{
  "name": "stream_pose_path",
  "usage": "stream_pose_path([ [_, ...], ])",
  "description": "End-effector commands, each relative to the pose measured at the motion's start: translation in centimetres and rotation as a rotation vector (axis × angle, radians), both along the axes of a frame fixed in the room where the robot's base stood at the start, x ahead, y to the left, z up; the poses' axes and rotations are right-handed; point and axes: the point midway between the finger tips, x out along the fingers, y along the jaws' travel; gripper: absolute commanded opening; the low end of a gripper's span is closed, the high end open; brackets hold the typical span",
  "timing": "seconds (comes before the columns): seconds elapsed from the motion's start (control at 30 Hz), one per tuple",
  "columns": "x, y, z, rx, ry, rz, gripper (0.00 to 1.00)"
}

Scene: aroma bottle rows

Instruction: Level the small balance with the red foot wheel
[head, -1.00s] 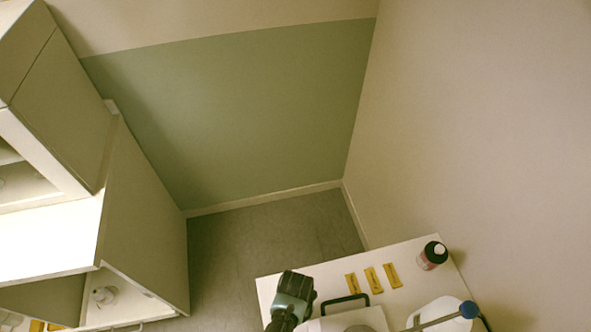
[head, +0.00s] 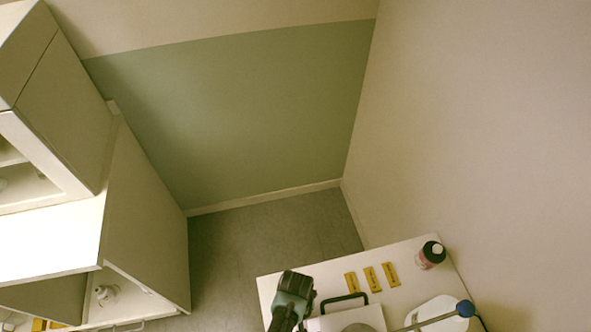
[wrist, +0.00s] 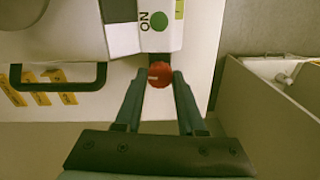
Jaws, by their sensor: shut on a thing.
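The small balance (wrist: 125,18) is white and shows at the top of the wrist view, with a green ON button on its panel; part of it also shows at the bottom of the head view (head: 318,325). The red foot wheel (wrist: 160,75) sticks out at the balance's near corner. My gripper (wrist: 160,78) is shut on the red wheel, one finger on each side of it. In the head view my gripper (head: 290,300) is at the table's left edge beside the balance, and its fingertips are hidden there.
Several yellow strips (head: 370,278) lie on the white table (head: 410,255), near a dark bottle with a white cap (head: 432,254). A blue knob on a rod (head: 466,309) is at right. Open cabinets (head: 140,220) stand at left.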

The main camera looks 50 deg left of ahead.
Motion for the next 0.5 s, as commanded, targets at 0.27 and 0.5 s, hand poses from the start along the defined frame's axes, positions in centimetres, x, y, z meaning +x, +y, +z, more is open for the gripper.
stream_pose_path([
  [0.27, 0.08, -0.01, 0.05, 0.000, -0.001, 0.078, 0.00],
  [0.5, 0.07, 0.00, 0.03, 0.000, -0.001, 0.092, 0.00],
])
